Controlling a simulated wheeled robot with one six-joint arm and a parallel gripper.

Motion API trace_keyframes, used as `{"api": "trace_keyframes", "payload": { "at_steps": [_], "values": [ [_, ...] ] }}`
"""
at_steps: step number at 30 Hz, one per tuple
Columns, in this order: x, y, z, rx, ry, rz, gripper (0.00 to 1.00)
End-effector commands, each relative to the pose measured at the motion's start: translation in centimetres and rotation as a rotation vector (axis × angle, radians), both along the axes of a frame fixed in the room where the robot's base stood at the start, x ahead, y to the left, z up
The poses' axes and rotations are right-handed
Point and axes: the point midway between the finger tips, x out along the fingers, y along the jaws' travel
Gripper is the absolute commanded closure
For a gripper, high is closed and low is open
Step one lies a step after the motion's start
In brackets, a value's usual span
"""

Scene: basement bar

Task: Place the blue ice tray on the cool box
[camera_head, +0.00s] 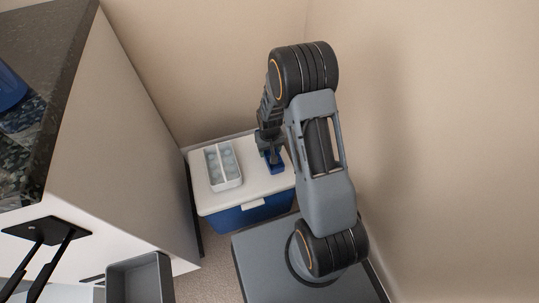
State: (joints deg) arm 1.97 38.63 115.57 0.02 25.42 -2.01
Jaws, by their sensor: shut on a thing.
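The cool box (255,215) stands on the floor in the corner, with a blue body and a white lid. My gripper (271,153) points down over the right part of the lid. It is shut on the blue ice tray (275,167), which shows as a small blue piece partly hidden by the gripper and arm. The tray is at or just above the lid; I cannot tell whether it touches.
A white ice tray (223,165) lies on the left part of the lid. A cabinet with a dark speckled counter (50,45) stands at left, with a blue object (9,88) on it. Walls close in behind and at right. A grey open bin (140,280) is at the bottom.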

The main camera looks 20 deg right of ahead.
Motion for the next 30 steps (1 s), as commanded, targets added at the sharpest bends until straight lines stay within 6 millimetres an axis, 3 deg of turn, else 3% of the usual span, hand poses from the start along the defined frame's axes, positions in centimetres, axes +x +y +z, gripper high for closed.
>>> {"api": "trace_keyframes", "payload": {
  "at_steps": [12,24,25,30],
  "values": [
    [0.7,-0.3,-4.1,0.0,0.002,0.0,0.65],
    [0.7,-0.3,-4.4,0.0,0.001,0.0,0.65],
    [0.7,-0.3,-4.4,0.0,0.0,0.0,0.39],
    [0.7,-0.3,-4.3,0.0,0.0,0.0,0.23]
  ]
}}
